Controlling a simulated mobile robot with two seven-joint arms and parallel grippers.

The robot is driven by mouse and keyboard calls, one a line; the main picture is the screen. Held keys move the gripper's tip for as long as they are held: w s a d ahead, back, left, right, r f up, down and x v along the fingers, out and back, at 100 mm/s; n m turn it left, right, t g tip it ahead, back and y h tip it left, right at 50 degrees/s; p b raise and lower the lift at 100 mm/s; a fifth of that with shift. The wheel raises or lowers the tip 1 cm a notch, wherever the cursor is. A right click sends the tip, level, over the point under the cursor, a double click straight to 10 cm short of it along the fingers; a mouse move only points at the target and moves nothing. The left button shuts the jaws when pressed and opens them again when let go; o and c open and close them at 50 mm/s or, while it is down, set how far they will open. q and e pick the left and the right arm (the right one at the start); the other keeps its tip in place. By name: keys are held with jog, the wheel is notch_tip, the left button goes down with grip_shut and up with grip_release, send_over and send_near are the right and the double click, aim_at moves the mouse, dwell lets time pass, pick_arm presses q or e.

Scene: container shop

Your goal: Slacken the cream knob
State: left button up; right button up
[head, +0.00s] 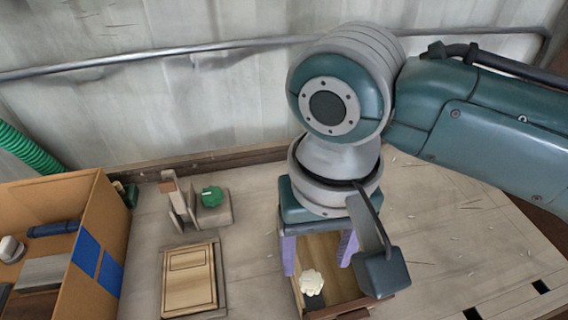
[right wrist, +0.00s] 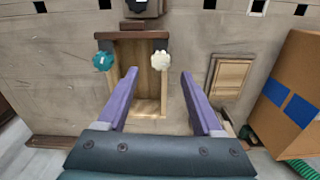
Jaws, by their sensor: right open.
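The cream knob (head: 312,283) is a pale, lobed knob at the near left part of a wooden frame (head: 330,300). In the right wrist view the cream knob (right wrist: 161,60) sits at the frame's upper right corner, just beyond the fingertips and in line with the gap between them. My right gripper (head: 318,255) points down with its two purple fingers apart. In the right wrist view the right gripper (right wrist: 160,74) is open and empty, with no visible contact with the knob. My left gripper is not in view.
A teal knob (right wrist: 103,61) is on the frame's other corner. A green knob (head: 212,197) sits on a grey fixture. A wooden panel (head: 190,280) lies left of the frame. A cardboard box (head: 112,225) stands at far left. The bench at right is mostly clear.

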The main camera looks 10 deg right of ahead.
aim_at(312, 280)
notch_tip(312, 280, down, 6)
jog(key=shift+r+b, duration=0.15)
jog(key=shift+b, duration=0.5)
grip_shut()
